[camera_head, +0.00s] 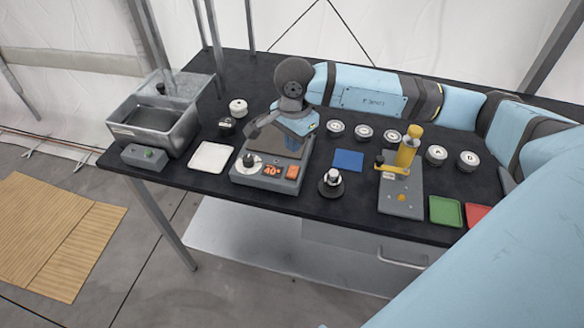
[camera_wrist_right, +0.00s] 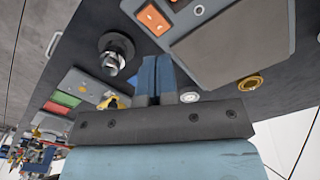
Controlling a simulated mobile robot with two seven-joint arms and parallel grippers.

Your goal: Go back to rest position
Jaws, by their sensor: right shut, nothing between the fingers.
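My right gripper (camera_head: 292,143) hangs above the back right of the grey hot plate (camera_head: 268,174), pointing down. Its two blue fingers are together with nothing between them, as the right wrist view (camera_wrist_right: 152,78) shows. The hot plate has a dark square top, a knob and an orange display reading about 40°. My right arm reaches in from the right, over the back of the table. My left gripper is out of view.
The black table (camera_head: 345,205) carries a metal basin (camera_head: 150,125), a white tray (camera_head: 211,157), a dark knob-like object (camera_head: 331,184), a blue pad (camera_head: 348,160), a grey stand with a yellow cylinder (camera_head: 407,150), green (camera_head: 445,211) and red (camera_head: 477,214) trays and several round lidded containers (camera_head: 364,132).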

